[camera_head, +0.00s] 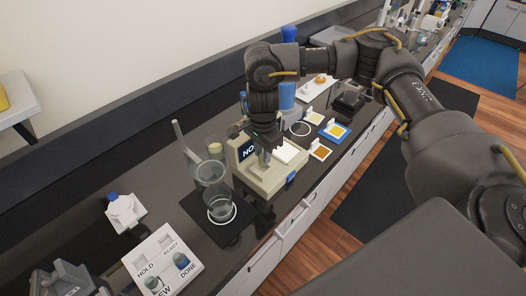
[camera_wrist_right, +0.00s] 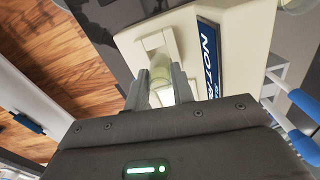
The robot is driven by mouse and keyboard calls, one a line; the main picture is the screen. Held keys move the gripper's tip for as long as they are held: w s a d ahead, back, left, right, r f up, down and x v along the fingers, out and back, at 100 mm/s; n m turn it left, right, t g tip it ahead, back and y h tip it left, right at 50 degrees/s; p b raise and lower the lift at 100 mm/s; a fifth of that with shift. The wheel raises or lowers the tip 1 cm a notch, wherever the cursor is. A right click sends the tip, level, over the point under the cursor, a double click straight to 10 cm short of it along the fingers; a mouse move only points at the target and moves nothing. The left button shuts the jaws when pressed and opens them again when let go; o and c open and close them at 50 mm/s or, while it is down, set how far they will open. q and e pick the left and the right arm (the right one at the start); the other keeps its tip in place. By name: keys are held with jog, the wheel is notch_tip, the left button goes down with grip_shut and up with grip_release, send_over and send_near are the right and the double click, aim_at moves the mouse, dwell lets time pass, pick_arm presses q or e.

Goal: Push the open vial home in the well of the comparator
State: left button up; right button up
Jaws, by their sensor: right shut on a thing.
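The comparator (camera_head: 268,178) is a beige block with a dark blue label panel, standing on the dark counter. My right gripper (camera_head: 264,156) points down over it from above. In the right wrist view, my right gripper (camera_wrist_right: 160,90) is shut on the vial (camera_wrist_right: 161,72), a clear piece with a pale greenish tint between the two fingers. Beyond it, the comparator (camera_wrist_right: 235,25) shows a pale square recess around the vial's far end. How deep the vial sits I cannot tell. In the head view the vial is hidden by the fingers. My left gripper is not in view.
A clear beaker (camera_head: 212,185) stands close left of the comparator. A white labelled tray (camera_head: 162,262) holds small vials at the lower left. Small colour-marked stands (camera_head: 335,132) lie to the right. The counter's front edge runs close by the comparator.

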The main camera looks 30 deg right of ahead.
jog(key=shift+f+b, duration=1.55)
jog(key=shift+f, duration=0.25)
jog(key=o, duration=1.1)
jog(key=shift+c, duration=0.2)
jog(key=shift+r, duration=0.1)
notch_tip(320, 180, up, 11)
jog(key=shift+f+b, duration=0.15)
jog(key=shift+b, duration=0.7)
